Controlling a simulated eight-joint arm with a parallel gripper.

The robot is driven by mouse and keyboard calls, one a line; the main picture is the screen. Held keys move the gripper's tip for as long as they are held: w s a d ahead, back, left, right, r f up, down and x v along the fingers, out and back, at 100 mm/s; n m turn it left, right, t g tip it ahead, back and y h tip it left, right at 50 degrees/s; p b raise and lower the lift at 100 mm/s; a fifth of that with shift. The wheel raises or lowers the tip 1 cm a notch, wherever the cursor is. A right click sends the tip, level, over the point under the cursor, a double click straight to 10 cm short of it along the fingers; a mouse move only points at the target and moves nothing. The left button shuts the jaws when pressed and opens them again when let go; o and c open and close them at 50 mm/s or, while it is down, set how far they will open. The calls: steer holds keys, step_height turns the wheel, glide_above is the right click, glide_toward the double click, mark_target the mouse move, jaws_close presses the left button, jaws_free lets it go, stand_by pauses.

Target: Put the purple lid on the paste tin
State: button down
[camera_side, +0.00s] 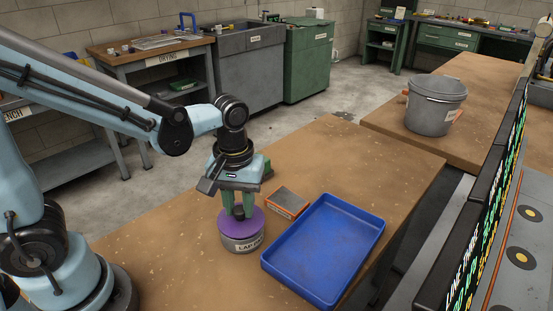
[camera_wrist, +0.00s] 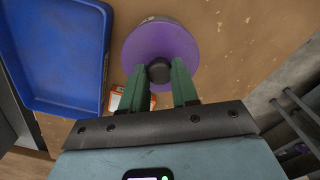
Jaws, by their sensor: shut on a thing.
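The purple lid (camera_side: 258,220) sits over the top of the paste tin (camera_side: 243,243), a short grey tin with a partly readable white label. In the side view the lid looks level and lies at the tin's rim; I cannot tell whether it is fully seated. My gripper (camera_side: 238,209) points down and is shut on the lid's dark knob. In the wrist view the green fingers of my gripper (camera_wrist: 162,78) flank the black knob, with the round purple lid (camera_wrist: 160,38) around it.
A blue tray (camera_side: 322,250) stands right of the tin, close by. A small orange-edged grey box (camera_side: 288,203) lies behind, between tin and tray. A grey bucket (camera_side: 435,105) stands on the far bench. The wooden table (camera_side: 160,245) is clear to the left.

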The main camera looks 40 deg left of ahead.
steer(key=shift+f, duration=0.45)
steer(key=c, duration=1.2)
jaws_free()
steer(key=shift+o, duration=0.2)
steer(key=o, duration=0.5)
steer(key=shift+o, duration=0.2)
steer(key=shift+r, duration=3.95)
